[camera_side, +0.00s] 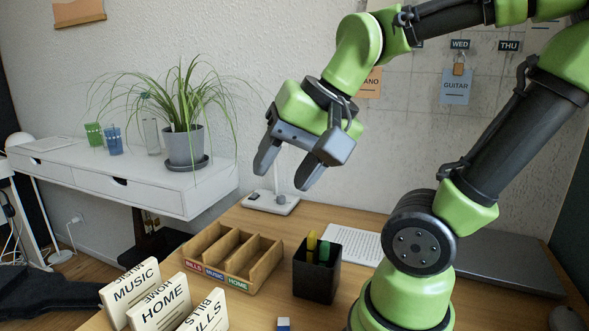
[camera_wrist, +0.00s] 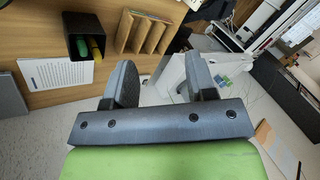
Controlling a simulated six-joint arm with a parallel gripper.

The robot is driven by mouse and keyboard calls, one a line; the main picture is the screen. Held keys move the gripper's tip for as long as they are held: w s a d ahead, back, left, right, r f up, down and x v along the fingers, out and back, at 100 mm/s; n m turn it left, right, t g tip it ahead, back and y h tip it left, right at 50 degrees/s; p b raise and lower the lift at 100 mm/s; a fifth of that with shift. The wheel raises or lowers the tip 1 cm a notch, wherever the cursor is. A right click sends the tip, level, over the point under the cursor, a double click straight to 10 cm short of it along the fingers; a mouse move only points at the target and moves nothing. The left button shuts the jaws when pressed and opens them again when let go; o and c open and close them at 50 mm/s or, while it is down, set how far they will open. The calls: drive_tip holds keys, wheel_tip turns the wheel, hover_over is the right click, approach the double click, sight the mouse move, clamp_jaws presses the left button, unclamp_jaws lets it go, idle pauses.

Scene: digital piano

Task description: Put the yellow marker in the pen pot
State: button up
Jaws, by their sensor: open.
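The black pen pot (camera_side: 316,279) stands upright on the wooden desk. The yellow marker (camera_side: 311,243) stands inside it with its upper end above the rim, beside a green marker (camera_side: 324,252). In the wrist view the pot (camera_wrist: 73,45), the yellow marker (camera_wrist: 96,51) and the green marker (camera_wrist: 82,47) show at upper left. Their lower ends are hidden by the pot walls. My gripper (camera_side: 284,174) is open and empty, raised in the air above the desk, up and left of the pot in the side view. Its two fingers (camera_wrist: 161,80) are apart in the wrist view.
A wooden sorter (camera_side: 263,266) with labelled slots stands left of the pot. Cards (camera_side: 165,300) stand at the front left. A printed sheet (camera_side: 350,243) and grey laptop (camera_side: 505,262) lie behind and right. A white shelf (camera_side: 110,178) holds a potted plant (camera_side: 184,146).

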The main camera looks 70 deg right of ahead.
drive_tip(key=a+n, duration=0.1)
drive_tip(key=n, duration=0.1)
drive_tip(key=s+a+n, duration=0.1)
drive_tip(key=n, duration=0.1)
drive_tip(key=s+a+n+t+y, duration=0.1)
drive_tip(key=n, duration=0.1)
drive_tip(key=shift+s+a+r+n, duration=0.1)
drive_tip(key=shift+r+n, duration=0.25)
drive_tip(key=shift+n, duration=0.05)
